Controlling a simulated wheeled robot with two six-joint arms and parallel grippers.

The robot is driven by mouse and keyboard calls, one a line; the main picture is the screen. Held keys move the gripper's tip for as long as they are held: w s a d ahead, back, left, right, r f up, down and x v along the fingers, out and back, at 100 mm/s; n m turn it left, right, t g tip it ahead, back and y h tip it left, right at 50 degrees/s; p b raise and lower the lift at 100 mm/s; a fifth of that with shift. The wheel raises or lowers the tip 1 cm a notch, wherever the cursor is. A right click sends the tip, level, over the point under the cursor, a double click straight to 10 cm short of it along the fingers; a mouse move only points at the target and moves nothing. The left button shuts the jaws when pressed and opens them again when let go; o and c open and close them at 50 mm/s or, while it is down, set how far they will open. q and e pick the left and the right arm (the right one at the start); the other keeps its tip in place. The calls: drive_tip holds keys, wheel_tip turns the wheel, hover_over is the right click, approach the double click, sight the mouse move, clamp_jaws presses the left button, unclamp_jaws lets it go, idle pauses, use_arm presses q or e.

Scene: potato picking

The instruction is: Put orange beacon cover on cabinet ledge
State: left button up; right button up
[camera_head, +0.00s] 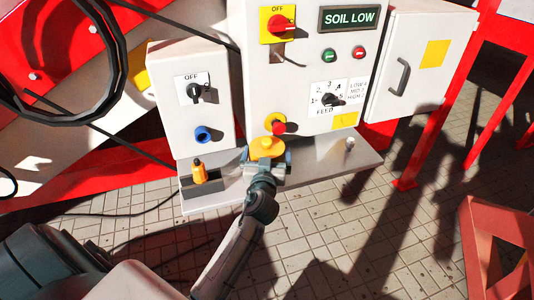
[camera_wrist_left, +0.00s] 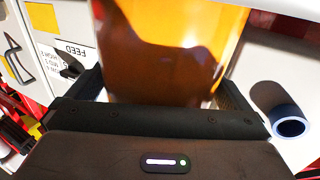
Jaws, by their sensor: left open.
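The orange beacon cover (camera_head: 267,147) is at the ledge, in front of the cabinet and just below the red knob on its yellow plate. It fills the upper middle of the left wrist view (camera_wrist_left: 170,50). My left gripper (camera_head: 266,167) is open with its jaws on either side of the cover; whether they touch it I cannot tell. The jaws partly hide the cover's lower part. The grey cabinet ledge (camera_head: 330,165) runs under the cabinet (camera_head: 255,55). Whether the cover rests on the ledge is hidden. My right gripper is out of view.
An orange and black object (camera_head: 200,173) stands on a dark block at the ledge's left. A small metal knob (camera_head: 349,143) stands on the right. A blue-ringed socket (camera_head: 204,134) sticks out from the left box. The ledge between gripper and metal knob is clear.

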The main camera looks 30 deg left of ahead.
use_arm(q)
drive_tip(key=s+d+f+m+g+h, duration=0.1)
drive_tip(key=s+d+f+h, duration=0.2)
drive_tip(key=s, duration=0.6)
drive_tip(key=s+d+f+m+g+h, duration=0.2)
drive_tip(key=s+d+f+h, duration=0.1)
drive_tip(key=s, duration=0.6)
drive_tip(key=s+d+f+m+g+h, duration=0.1)
drive_tip(key=s+d+f+h, duration=0.3)
drive_tip(key=s, duration=0.6)
drive_tip(key=shift+d+f+m+g+b, duration=0.4)
drive_tip(key=shift+d+f+m, duration=0.2)
drive_tip(key=shift+d, duration=0.2)
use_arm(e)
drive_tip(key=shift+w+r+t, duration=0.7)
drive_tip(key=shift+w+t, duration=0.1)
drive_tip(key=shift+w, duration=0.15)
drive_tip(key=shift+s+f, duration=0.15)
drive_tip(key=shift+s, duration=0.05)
